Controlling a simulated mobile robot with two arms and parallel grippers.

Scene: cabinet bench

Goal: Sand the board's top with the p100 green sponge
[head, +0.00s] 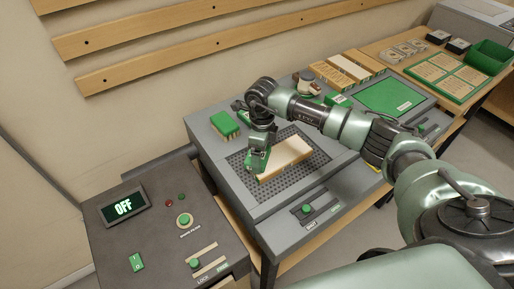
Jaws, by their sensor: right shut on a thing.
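The board (292,155) is a pale wooden block lying flat on the perforated dark grid of the grey bench. My right gripper (258,148) points down at the board's left end. It is shut on a green sponge (256,163), which is partly hidden by the fingers. The sponge is at the board's left end; I cannot tell whether it touches the top. Its grit mark is too small to read. Another green block (224,124) stands on the bench at the back left, apart from the gripper. My left gripper is out of view.
A control box (150,225) at the front left has a display reading OFF. A green mat (390,97), wooden strips (348,68) and a green bin (489,57) lie to the right. My right arm crosses above the bench. The grid in front of the board is clear.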

